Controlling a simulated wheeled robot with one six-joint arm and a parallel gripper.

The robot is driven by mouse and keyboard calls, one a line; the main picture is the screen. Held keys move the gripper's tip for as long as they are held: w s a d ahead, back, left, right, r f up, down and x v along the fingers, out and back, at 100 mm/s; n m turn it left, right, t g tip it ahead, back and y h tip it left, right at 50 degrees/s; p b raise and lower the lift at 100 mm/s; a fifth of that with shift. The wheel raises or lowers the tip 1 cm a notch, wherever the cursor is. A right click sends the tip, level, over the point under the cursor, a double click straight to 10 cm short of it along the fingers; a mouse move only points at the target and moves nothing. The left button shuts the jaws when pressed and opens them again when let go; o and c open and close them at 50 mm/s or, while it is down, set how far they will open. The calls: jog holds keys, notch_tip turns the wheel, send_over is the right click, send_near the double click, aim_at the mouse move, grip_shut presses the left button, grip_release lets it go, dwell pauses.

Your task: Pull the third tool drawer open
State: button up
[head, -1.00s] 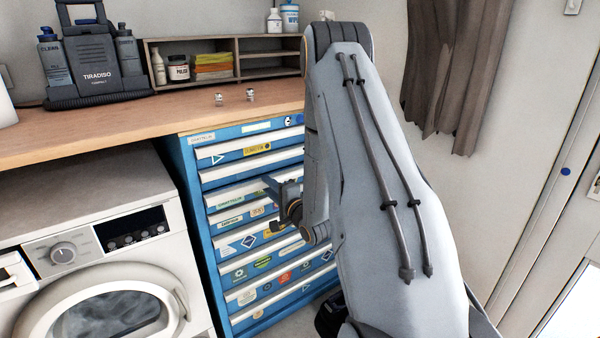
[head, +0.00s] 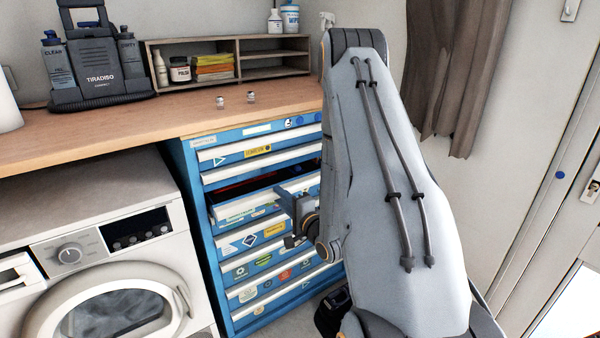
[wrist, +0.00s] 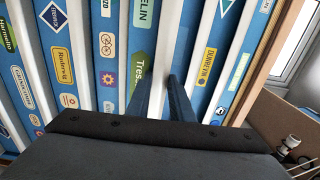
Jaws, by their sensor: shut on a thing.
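The blue tool chest (head: 190,190) stands under the wooden worktop, with white handle strips across its sticker-covered drawers. The third drawer (head: 240,211) from the top stands partly pulled out, and a dark and red interior shows above its front. My gripper (head: 284,193) is at the right part of this drawer's front, shut on its white handle strip. In the wrist view, the two fingers of my gripper (wrist: 157,88) lie either side of the white handle strip (wrist: 174,45). My arm hides the chest's right side.
A white washing machine (head: 110,250) stands left of the chest. The worktop (head: 120,130) above holds two small objects, a shelf unit (head: 265,85) and a grey machine (head: 95,70). A curtain (head: 450,80) hangs at the right.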

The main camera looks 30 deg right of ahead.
jog(key=s+p, duration=0.8)
jog(key=s, duration=1.5)
jog(key=shift+d+p, duration=0.4)
dwell(0.6)
dwell(0.5)
jog(key=o, duration=1.5)
jog(key=shift+s, duration=0.1)
jog(key=s+p, duration=0.4)
jog(key=s, duration=0.2)
jog(key=shift+d, duration=0.1)
dwell(0.3)
